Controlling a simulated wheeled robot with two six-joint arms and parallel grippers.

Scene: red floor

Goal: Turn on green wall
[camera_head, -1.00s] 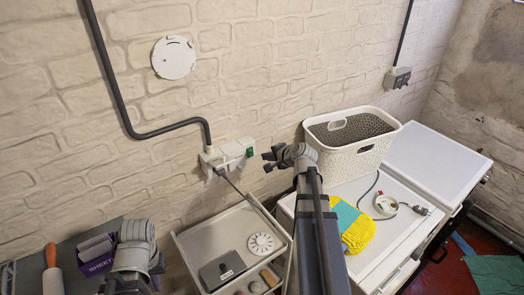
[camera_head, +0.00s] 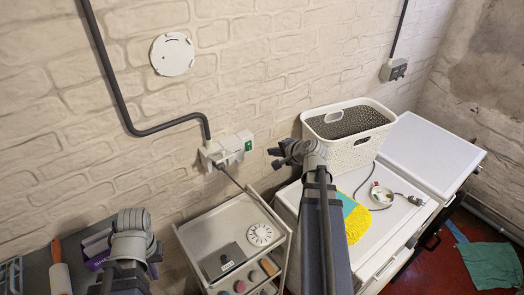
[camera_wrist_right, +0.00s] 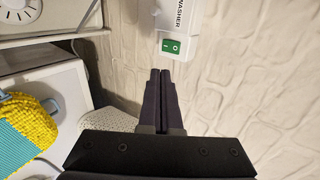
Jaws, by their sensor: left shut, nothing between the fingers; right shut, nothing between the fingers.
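The green wall switch (camera_head: 249,146) sits on the right end of a white box on the brick wall. In the right wrist view the green switch (camera_wrist_right: 171,46) is on the white housing just beyond my fingertips, with "WASHER" lettering above it. My right gripper (camera_head: 274,158) is shut and empty, just right of and below the switch in the head view. In the right wrist view its closed fingers (camera_wrist_right: 160,74) point toward the switch, apparently with a small gap. My left gripper (camera_head: 157,260) is shut and empty at the lower left, partly hidden by its wrist.
A grey trolley (camera_head: 190,243) stands below the switch. A white basket (camera_head: 352,155) and a yellow-and-blue cloth (camera_head: 356,220) are on the white appliance (camera_head: 390,222) at right. A grey conduit (camera_head: 122,105) runs down the wall. A second switch box (camera_head: 393,69) is further right.

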